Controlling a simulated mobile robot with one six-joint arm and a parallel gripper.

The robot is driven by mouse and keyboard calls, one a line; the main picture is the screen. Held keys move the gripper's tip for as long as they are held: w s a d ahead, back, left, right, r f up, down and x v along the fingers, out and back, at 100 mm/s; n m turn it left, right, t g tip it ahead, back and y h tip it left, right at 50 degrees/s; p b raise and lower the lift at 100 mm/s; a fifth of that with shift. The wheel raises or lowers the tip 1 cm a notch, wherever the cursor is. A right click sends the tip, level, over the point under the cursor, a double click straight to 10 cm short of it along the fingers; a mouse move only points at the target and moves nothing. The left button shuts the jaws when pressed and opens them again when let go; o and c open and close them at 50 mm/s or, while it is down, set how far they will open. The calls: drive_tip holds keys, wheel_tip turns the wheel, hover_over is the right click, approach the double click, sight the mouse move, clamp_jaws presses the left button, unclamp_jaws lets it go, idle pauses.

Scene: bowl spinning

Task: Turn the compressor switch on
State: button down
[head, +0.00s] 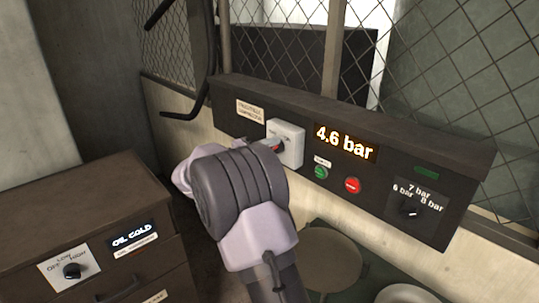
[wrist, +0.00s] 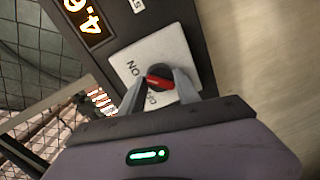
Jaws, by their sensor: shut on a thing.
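The compressor switch is a dark round knob with a red handle (wrist: 158,82) on a white square plate (wrist: 188,50) marked ON, with a second, partly hidden label beside it. My gripper (wrist: 160,84) has its two grey fingers closed around the knob, one on each side. In the head view the white switch box (head: 291,140) sits on the dark control panel, left of the display. A bit of red shows there at my fingertips; my wrist and gripper hide the rest. I cannot tell for certain which label the handle points to.
The display (head: 345,143) reads 4.6 bar. Below it are a green button (head: 321,172) and a red button (head: 352,185). A pressure dial (head: 410,208) is at the right. A brown cabinet (head: 75,205) with a knob stands at the left. Wire mesh rises behind the panel.

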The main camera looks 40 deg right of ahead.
drive_tip(key=shift+r, duration=0.1)
drive_tip(key=c, duration=0.9)
unclamp_jaws()
drive_tip(key=s+a+r+p, duration=0.1)
drive_tip(key=a+p, duration=0.3)
drive_tip(key=a, duration=1.3)
drive_tip(key=shift+s+p, duration=0.3)
drive_tip(key=shift+s, duration=0.4)
drive_tip(key=shift+s+r, duration=0.1)
drive_tip(key=shift+r, duration=0.05)
